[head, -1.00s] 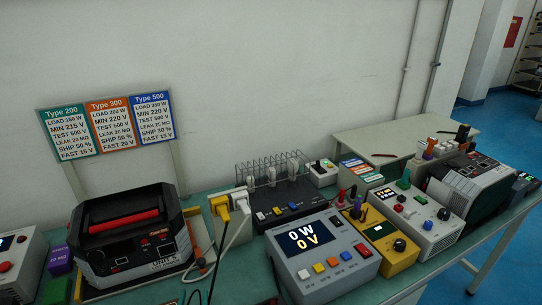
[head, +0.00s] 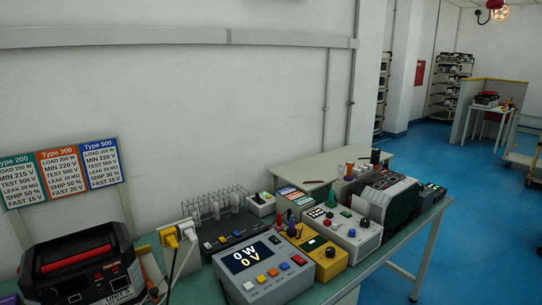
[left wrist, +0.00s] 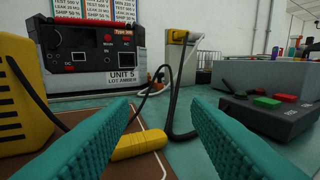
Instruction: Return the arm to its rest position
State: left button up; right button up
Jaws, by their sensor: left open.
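My left gripper (left wrist: 160,135) shows in the left wrist view as two teal ribbed fingers, spread apart with nothing between them. Past the fingertips lies a yellow plug or connector (left wrist: 138,145) on a brown mat; whether it touches the left finger I cannot tell. A black cable (left wrist: 172,110) curves behind it. The black and red power unit (left wrist: 95,48) labelled UNIT 5 stands beyond; in the head view (head: 80,265) it is at the lower left. Neither arm shows in the head view, and my right gripper is not seen.
The bench carries a grey meter (head: 262,268) reading 0 W and 0 V, a yellow tester (head: 318,250) and a white panel box (head: 345,228). A yellow plug (head: 168,237) sits beside the unit. Blue floor (head: 470,210) is open at the right.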

pick_arm(q)
jog(key=d+m+h, duration=0.1)
jog(key=d+h, duration=0.1)
jog(key=d+r+m+h, duration=0.1)
jog(key=d+h, duration=0.1)
jog(key=d+m+h, duration=0.1)
jog(key=d, duration=0.2)
jog(key=shift+d+r+m+g+h, duration=0.1)
jog(key=shift+r+m+g+h, duration=0.2)
jog(key=shift+r+h, duration=0.1)
jog(key=s+d+m+g+h, duration=0.3)
jog(key=s+d+g+h, duration=0.1)
jog(key=s+d+g, duration=0.15)
jog(key=s+a+f+n+g+y, duration=0.1)
jog(key=s+a+g+y, duration=0.25)
jog(key=s, duration=0.35)
jog(key=s+a+n+g+y, duration=0.1)
jog(key=s+a+g+y, duration=0.1)
jog(key=s+g, duration=0.3)
notch_tip(320, 180, down, 26)
jog(key=s, duration=0.3)
jog(key=s+a+f+g, duration=0.1)
jog(key=s+a+f, duration=0.1)
jog(key=s+f, duration=1.4)
jog(key=shift+a+m+g, duration=0.25)
jog(key=shift+m+g, duration=0.05)
jog(key=shift+g, duration=0.1)
